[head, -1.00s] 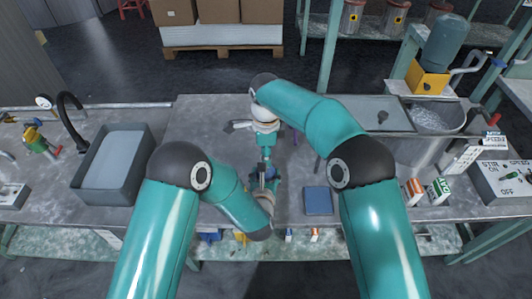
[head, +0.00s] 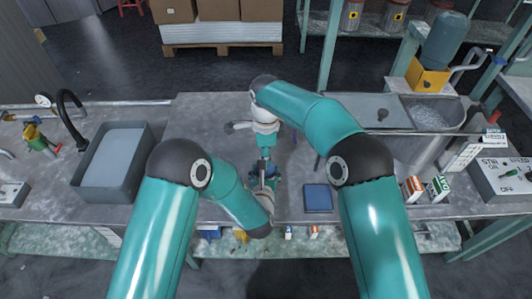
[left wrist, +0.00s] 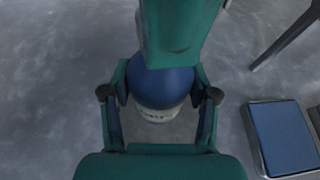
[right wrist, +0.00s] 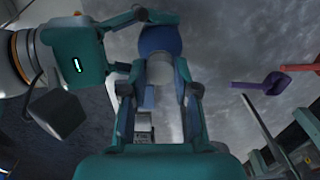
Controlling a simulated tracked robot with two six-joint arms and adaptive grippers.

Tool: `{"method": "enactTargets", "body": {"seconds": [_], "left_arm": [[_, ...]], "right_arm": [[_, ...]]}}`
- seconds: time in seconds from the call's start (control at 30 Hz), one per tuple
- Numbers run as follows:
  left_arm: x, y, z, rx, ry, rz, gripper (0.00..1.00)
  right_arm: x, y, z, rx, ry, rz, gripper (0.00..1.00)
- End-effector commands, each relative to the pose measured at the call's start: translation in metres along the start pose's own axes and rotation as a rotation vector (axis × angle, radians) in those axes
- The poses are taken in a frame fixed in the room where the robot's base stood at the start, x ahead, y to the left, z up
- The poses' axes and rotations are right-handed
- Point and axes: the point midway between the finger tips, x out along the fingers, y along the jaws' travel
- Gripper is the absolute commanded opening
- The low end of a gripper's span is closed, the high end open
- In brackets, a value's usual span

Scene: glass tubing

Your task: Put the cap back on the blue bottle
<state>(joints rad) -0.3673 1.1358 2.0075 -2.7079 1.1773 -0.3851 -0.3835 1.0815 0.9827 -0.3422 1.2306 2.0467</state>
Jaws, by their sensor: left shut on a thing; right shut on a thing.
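The blue bottle (left wrist: 165,88) has a rounded blue body and a pale lettered band, and stands between the fingers of my left gripper (left wrist: 162,100). It also shows in the right wrist view (right wrist: 160,40), with my left gripper (right wrist: 133,45) closed around it from the left. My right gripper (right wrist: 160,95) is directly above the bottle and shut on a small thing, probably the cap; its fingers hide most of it. In the head view, my right gripper (head: 264,167) points down over the bottle. I cannot tell whether the cap touches the neck.
A flat blue-topped square (head: 318,198) lies right of the bottle. A grey tub (head: 113,163) stands at left, and a metal sink basin (head: 432,115) at right. Small cartons (head: 438,188) stand near the right front. Bench around the grippers is mostly clear.

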Motion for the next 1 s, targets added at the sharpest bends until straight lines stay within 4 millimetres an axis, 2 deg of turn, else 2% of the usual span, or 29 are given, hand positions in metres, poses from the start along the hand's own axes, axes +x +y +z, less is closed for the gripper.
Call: {"method": "enactTargets", "body": {"seconds": [0.17, 0.4, 0.5, 0.63, 0.9, 0.93, 1.0], "left_arm": [[0.0000, 0.0002, 0.0002, 0.000, 0.000, 0.000, 0.00], [0.0000, 0.0002, 0.0002, 0.000, 0.000, 0.000, 0.00], [0.0000, 0.0002, 0.0001, 0.000, 0.000, 0.000, 0.00], [-0.0001, 0.0002, 0.0001, 0.000, 0.000, 0.000, 0.00], [-0.0002, 0.0000, 0.0000, 0.000, 0.000, 0.000, 0.00], [-0.0002, 0.0000, 0.0000, 0.000, 0.000, 0.000, 0.00], [-0.0002, 0.0000, 0.0000, 0.000, 0.000, 0.000, 0.00]], "right_arm": [[-0.0004, 0.0000, 0.0002, 0.174, 0.000, -0.001, 0.19], [-0.0002, 0.0003, 0.0009, 0.647, 0.000, -0.002, 0.19], [-0.0002, 0.0003, 0.0012, 0.789, 0.000, -0.003, 0.19], [-0.0002, 0.0002, 0.0014, 0.872, 0.000, -0.003, 0.19], [-0.0003, 0.0001, 0.0015, 0.878, -0.001, -0.003, 0.19], [-0.0003, 0.0000, 0.0016, 0.878, -0.001, -0.003, 0.34], [-0.0003, 0.0001, 0.0016, 0.877, -0.001, -0.003, 0.46]]}}
